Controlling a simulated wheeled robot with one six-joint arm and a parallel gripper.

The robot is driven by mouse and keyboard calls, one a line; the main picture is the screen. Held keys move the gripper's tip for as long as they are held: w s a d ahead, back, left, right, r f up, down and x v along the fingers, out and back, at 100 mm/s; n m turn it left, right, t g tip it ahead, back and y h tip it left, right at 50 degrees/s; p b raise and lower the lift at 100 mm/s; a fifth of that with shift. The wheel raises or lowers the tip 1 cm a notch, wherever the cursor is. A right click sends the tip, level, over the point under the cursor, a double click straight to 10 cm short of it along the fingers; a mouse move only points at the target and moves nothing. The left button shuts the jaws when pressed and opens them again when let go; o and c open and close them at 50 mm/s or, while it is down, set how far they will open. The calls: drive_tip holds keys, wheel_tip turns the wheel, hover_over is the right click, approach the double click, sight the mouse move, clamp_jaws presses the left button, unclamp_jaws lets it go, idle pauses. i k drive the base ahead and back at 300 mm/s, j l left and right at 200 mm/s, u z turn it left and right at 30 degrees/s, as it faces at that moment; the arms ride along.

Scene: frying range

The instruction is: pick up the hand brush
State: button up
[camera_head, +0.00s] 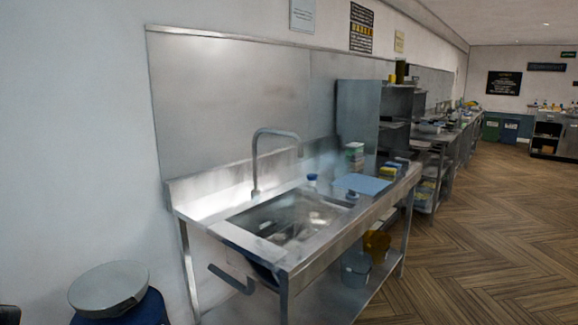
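I cannot pick out a hand brush with certainty. A small dark blue item (352,195) sits by the sink's right rim, too small to identify. Several small yellow and dark items (391,171) lie at the right end of the steel counter (300,262), also too small to tell apart. A light blue mat or cloth (362,184) lies flat right of the sink. My gripper is not in view.
The counter has a sink basin (290,222) with a tall faucet (254,165), a blue-capped bottle (312,180) and a stack of sponges or pads (355,154). Buckets (356,268) stand on its lower shelf. A round-lidded bin (108,286) stands left. The wooden floor (480,240) at right is clear.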

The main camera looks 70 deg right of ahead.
sight(358, 159)
drive_tip(key=z, duration=2.85)
